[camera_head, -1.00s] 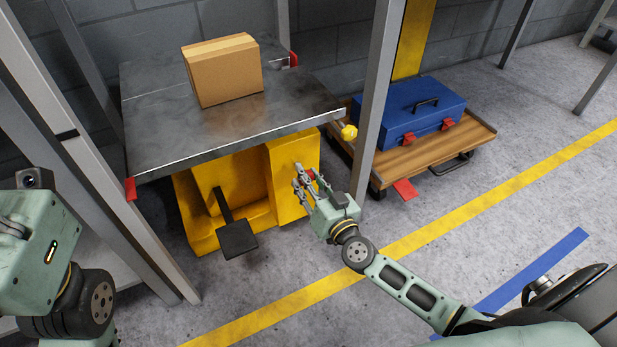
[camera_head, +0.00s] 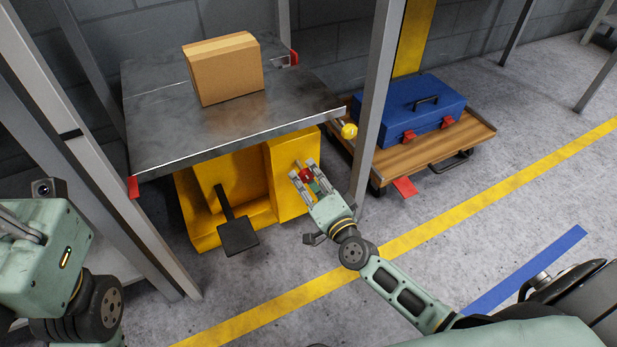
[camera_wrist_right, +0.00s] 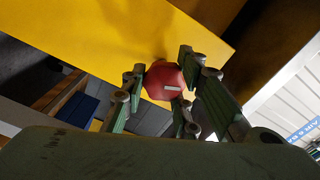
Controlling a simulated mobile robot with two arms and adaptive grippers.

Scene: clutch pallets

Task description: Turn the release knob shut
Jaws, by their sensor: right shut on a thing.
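The release knob (camera_head: 306,174) is red and sits on the front face of the yellow lift body (camera_head: 290,196). In the right wrist view the knob (camera_wrist_right: 166,80) is a red faceted piece with a pale mark on it, between the fingers. My right gripper (camera_head: 305,172) is shut on the knob, and its fingers partly hide it in the head view. In the right wrist view the fingers of the right gripper (camera_wrist_right: 168,84) flank the knob on both sides. My left arm shows at the left edge; its gripper's fingers cannot be made out.
A grey metal platform (camera_head: 150,120) with a cardboard box (camera_head: 228,72) sits above the yellow body. A black pedal (camera_head: 238,237) juts out in front. A grey upright post (camera_head: 376,100) stands close right of my right gripper. A wooden cart (camera_head: 440,158) carries a blue toolbox (camera_head: 415,108).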

